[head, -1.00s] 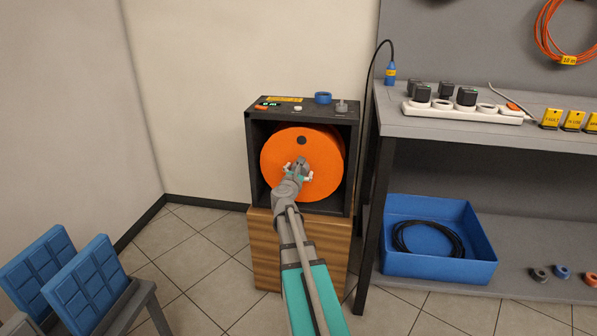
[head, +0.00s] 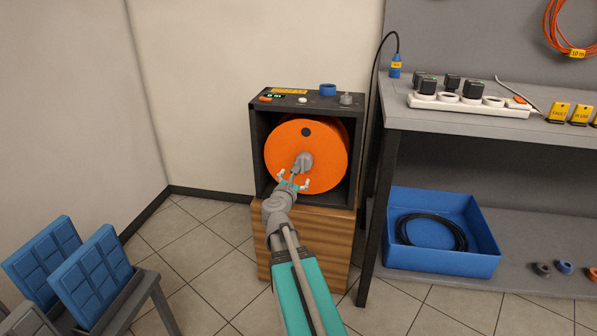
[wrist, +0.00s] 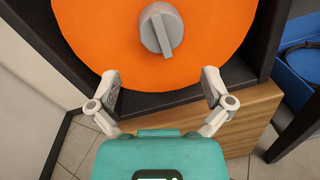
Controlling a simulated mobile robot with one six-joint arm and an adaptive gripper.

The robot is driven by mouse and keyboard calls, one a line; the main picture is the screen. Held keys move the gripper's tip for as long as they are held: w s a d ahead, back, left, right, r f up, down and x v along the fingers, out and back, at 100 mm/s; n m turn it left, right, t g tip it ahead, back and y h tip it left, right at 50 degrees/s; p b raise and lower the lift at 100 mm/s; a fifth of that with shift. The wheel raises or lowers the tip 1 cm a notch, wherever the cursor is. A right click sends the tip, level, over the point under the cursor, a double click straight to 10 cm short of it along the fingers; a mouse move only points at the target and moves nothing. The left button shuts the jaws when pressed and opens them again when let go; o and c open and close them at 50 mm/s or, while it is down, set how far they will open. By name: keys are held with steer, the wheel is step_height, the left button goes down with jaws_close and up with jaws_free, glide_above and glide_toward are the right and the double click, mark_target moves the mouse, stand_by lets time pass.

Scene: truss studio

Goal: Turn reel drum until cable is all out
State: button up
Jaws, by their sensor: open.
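The orange reel drum (head: 322,178) sits inside a dark open-fronted box (head: 256,155). A dark hole shows near the drum's top. A grey knob (head: 305,161) with a raised bar stands at the drum's centre; it also shows in the wrist view (wrist: 161,30), its bar close to upright and slightly tilted. My gripper (head: 293,182) is open and empty in front of the drum, below the knob and apart from it. In the wrist view its two fingers (wrist: 161,85) are spread wide below the knob. A small green display (head: 276,96) on the box top is too small to read surely.
The box stands on a wooden block (head: 333,232). A grey workbench (head: 440,128) at right bears a power strip (head: 470,106); a blue tray (head: 443,262) with black cable is on its lower shelf. Blue panels (head: 105,265) stand at lower left. Floor between is clear.

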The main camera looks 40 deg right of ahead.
mark_target(304, 163)
steer(key=shift+v, duration=0.85)
steer(key=n, duration=0.1)
steer(key=a+n, duration=0.1)
steer(key=n, duration=0.1)
steer(key=s+n, duration=0.1)
steer(key=n, duration=0.1)
steer(key=shift+a+f+b, duration=0.2)
steer(key=shift+f+b, duration=0.15)
steer(key=shift+b, duration=0.05)
steer(key=shift+w+d, duration=0.15)
steer(key=shift+x, duration=6.7)
steer(key=c, duration=1)
